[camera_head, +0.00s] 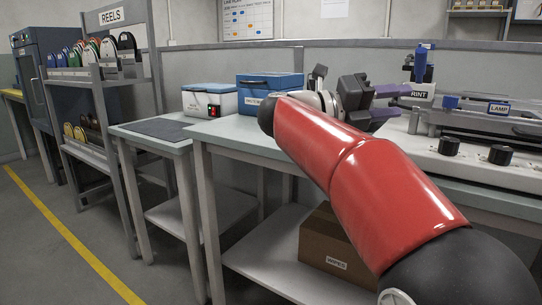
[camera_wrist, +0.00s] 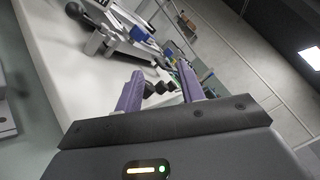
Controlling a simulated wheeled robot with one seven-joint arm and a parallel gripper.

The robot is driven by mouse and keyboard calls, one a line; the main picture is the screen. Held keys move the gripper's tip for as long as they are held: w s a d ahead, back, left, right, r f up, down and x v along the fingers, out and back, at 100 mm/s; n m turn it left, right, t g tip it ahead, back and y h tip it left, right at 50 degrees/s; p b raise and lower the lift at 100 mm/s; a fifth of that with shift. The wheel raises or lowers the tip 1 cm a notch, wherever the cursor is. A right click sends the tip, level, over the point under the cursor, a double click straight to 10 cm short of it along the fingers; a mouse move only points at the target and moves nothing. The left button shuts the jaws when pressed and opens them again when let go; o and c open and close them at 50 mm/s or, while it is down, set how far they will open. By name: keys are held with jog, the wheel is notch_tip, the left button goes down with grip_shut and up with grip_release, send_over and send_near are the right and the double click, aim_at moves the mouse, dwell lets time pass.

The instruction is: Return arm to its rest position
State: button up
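My gripper (camera_head: 400,101) is held out over the workbench at the end of my red arm, its purple fingers toward the right. In the wrist view my gripper (camera_wrist: 160,70) is open, with a clear gap between the two fingers and nothing held. Black knobs show beyond the gap. My red arm crosses the right half of the head view and hides part of the bench.
A printer station (camera_head: 450,150) with black knobs stands right of my gripper. A blue box (camera_head: 268,82) and a white bin (camera_head: 209,100) stand on the tables to the left. A cardboard box (camera_head: 325,245) sits on the lower shelf. Floor is clear at left.

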jog(key=w+a+r+n+t+y+p, duration=0.1)
jog(key=w+a+r+n+t+y, duration=0.2)
jog(key=n+t, duration=0.55)
jog(key=a+r+n+t+y+p, duration=0.1)
jog(key=r+n+t+y+p, duration=0.15)
jog(key=r+n+t, duration=0.45)
jog(key=s+a+f+n+y+p, duration=0.1)
jog(key=s+a+f+n+y, duration=0.15)
jog(key=f+n+y, duration=0.55)
jog(key=s+a+f+n+y, duration=0.2)
jog(key=a+f+n+y, duration=0.35)
jog(key=n, duration=0.55)
jog(key=s+d+f+n+g, duration=0.2)
jog(key=s+f+g, duration=0.2)
jog(key=s+f, duration=0.3)
jog(key=s+d+f+n+g+p, duration=0.1)
jog(key=s+d+f+n+g, duration=0.1)
jog(key=s+f+g, duration=0.2)
jog(key=s+d+f+n+g+p, duration=0.1)
jog(key=s+f+g, duration=0.3)
jog(key=s+f, duration=0.6)
notch_tip(320, 180, down, 3)
jog(key=shift+s+d+n, duration=0.2)
jog(key=shift+d+n, duration=0.2)
jog(key=shift+n, duration=0.45)
jog(key=shift+o, duration=0.2)
